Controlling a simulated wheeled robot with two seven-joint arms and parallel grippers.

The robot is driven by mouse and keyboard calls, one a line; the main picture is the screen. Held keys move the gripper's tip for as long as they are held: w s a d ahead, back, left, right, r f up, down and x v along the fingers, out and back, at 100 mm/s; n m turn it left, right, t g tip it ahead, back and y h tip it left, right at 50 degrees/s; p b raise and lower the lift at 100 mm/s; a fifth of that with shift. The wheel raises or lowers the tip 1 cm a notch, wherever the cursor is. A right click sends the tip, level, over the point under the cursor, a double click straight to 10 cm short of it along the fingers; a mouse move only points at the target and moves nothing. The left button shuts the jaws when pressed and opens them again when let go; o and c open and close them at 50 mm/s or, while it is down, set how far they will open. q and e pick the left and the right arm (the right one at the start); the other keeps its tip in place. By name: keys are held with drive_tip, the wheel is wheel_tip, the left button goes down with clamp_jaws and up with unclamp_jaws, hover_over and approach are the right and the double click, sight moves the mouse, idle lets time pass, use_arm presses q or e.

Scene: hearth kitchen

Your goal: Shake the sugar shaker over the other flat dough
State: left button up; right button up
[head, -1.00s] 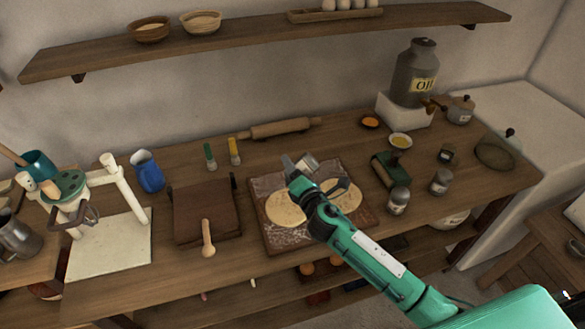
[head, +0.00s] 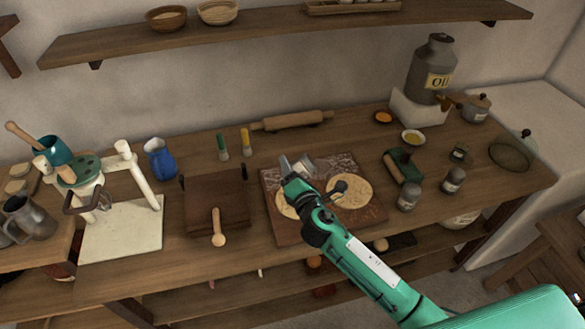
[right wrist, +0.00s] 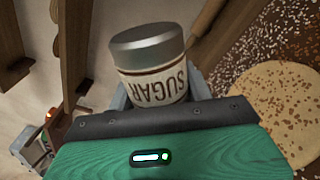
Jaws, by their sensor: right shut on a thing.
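My right gripper (head: 311,176) is shut on the sugar shaker (head: 305,166), above the dark board (head: 284,232). In the right wrist view the shaker (right wrist: 152,70) shows a grey metal lid and a SUGAR label that reads upside down. Two flat pale doughs lie on the board. The left dough (head: 284,206) is partly hidden by my gripper and arm. The right dough (head: 352,192) is mostly clear, to the right of the gripper. A dough (right wrist: 270,110) with brown specks shows in the right wrist view. My left gripper is out of view.
A rolling pin (head: 292,121) lies behind the board. A wooden box (head: 215,202) stands left of it, a green-and-wood tool (head: 400,168) and jars (head: 408,196) right of it. A tortilla-press-like stand (head: 140,185) is further left. A shelf (head: 280,34) runs above.

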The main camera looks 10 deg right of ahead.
sight(311, 172)
drive_tip(key=shift+s+d, duration=0.2)
drive_tip(key=shift+d, duration=0.45)
drive_tip(key=shift+s+d, duration=0.5)
drive_tip(key=shift+d, duration=0.25)
drive_tip(key=shift+s+d, duration=0.5)
drive_tip(key=shift+d, duration=0.2)
drive_tip(key=shift+a, duration=0.5)
drive_tip(key=shift+w+d+p, duration=0.1)
drive_tip(key=shift+d+p, duration=0.2)
drive_tip(key=shift+d, duration=0.4)
drive_tip(key=shift+w, duration=4.35)
drive_tip(key=shift+s+a, duration=0.35)
drive_tip(key=shift+a, duration=0.3)
drive_tip(key=shift+s+a, duration=0.35)
drive_tip(key=shift+a, duration=0.25)
drive_tip(key=shift+s+a, duration=0.35)
drive_tip(key=shift+a, duration=0.3)
